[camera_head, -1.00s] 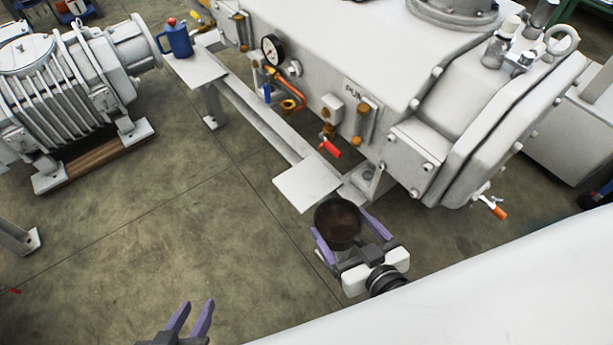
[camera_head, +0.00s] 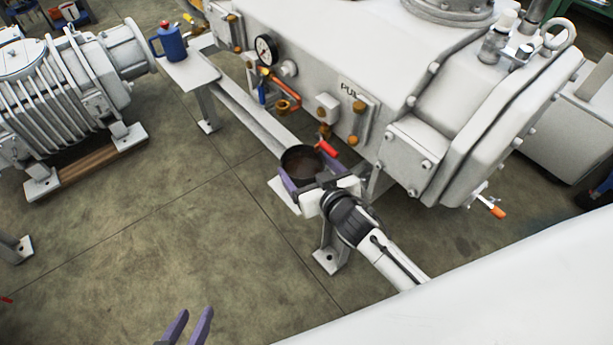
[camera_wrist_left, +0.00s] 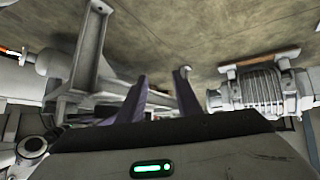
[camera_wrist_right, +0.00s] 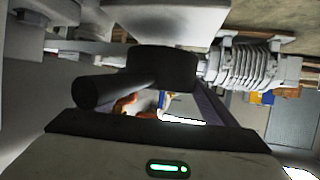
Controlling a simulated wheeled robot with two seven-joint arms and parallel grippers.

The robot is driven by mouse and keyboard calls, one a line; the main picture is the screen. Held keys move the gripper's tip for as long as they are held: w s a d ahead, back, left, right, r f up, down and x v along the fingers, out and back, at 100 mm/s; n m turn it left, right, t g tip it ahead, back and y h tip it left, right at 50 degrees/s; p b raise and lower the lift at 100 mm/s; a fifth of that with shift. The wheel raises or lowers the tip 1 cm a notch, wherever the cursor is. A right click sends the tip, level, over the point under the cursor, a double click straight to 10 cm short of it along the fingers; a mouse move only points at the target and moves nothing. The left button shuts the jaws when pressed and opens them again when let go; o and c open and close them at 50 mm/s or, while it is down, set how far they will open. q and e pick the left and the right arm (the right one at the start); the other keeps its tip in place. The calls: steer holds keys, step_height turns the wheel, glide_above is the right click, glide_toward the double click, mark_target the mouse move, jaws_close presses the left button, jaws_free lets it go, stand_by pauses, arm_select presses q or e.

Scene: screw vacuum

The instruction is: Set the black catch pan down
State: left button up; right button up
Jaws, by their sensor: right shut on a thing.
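The black catch pan (camera_head: 301,160) is a small round dish with brown inside. My right gripper (camera_head: 312,182) is shut on it, its purple fingers at the pan's sides. The pan is over or on the small white plate (camera_head: 284,195) at the near end of the pump's rail; whether it touches cannot be told. In the right wrist view the pan (camera_wrist_right: 165,68) and a dark stub show ahead of the palm. My left gripper (camera_head: 190,322) is low in the head view, fingers apart and empty; its fingers also show in the left wrist view (camera_wrist_left: 160,95).
The big white pump housing (camera_head: 400,70) stands just behind the pan, with a red-handled valve (camera_head: 327,149) close above it. A blue can (camera_head: 170,42) stands on another white plate (camera_head: 190,72) at the far left. A ribbed motor (camera_head: 60,85) stands at left. The floor between is clear.

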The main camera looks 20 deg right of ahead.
mark_target(311, 182)
step_height(311, 182, down, 3)
steer(key=shift+f+b, duration=0.15)
steer(key=shift+b, duration=0.7)
arm_select(q)
steer(key=shift+w+d+f, duration=0.15)
steer(key=shift+f, duration=0.05)
arm_select(e)
steer(key=o, duration=1.3)
steer(key=shift+f, duration=0.15)
steer(key=shift+c, duration=0.2)
steer(key=shift+s+r, duration=0.15)
steer(key=shift+r, duration=0.1)
steer(key=a+p+v, duration=0.1)
steer(key=p+v, duration=0.2)
steer(key=v, duration=0.8)
steer(key=s+a+f+n+g+y, duration=0.1)
steer(key=s+f+g, duration=0.1)
steer(key=s, duration=0.5)
steer(key=s+a+f+g+y, duration=0.1)
steer(key=s+f+g, duration=0.15)
steer(key=s, duration=0.45)
arm_select(q)
step_height(311, 182, up, 9)
steer(key=a+p, duration=0.1)
steer(key=p, duration=1)
steer(key=shift+s+y, duration=0.25)
steer(key=shift+y, duration=0.05)
arm_select(e)
step_height(311, 182, up, 8)
steer(key=shift+d, duration=0.15)
